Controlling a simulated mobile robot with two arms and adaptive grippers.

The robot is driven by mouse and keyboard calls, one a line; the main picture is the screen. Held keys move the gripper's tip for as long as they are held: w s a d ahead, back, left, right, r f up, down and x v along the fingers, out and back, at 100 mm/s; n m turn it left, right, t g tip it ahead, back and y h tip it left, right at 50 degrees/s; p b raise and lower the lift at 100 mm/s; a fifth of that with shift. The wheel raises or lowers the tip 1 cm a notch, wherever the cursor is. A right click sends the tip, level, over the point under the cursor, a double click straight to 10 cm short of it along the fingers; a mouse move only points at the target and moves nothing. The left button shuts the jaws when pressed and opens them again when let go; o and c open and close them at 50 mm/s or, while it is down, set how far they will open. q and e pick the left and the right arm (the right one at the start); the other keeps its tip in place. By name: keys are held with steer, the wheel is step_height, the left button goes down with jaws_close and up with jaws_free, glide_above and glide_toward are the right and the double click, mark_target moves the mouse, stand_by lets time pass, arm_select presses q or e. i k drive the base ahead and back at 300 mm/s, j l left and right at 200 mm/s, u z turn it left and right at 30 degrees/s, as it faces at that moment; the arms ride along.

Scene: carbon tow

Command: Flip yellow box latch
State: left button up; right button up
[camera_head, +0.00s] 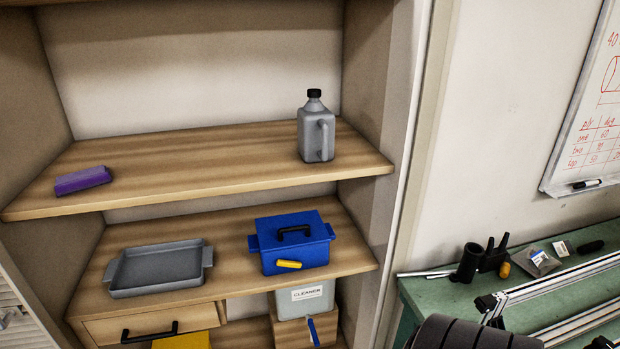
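A blue box (313,251) with a black top handle (294,232) stands on the middle shelf. A yellow latch (289,264) sits low on its front face and lies nearly horizontal. The box lid looks closed. A yellow object (181,342), perhaps a box, shows only in part at the bottom edge, below the drawer; no latch shows on it. Neither of my grippers can be seen in the head view.
A grey tray (113,280) stands left of the blue box. A grey jug (316,143) and a purple item (82,181) are on the shelf above. Below are a drawer (105,329) and a cleaner container (318,299). A green bench (424,293) with tools stands right.

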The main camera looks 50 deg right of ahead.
mark_target(280, 262)
steer(key=z, duration=1.5)
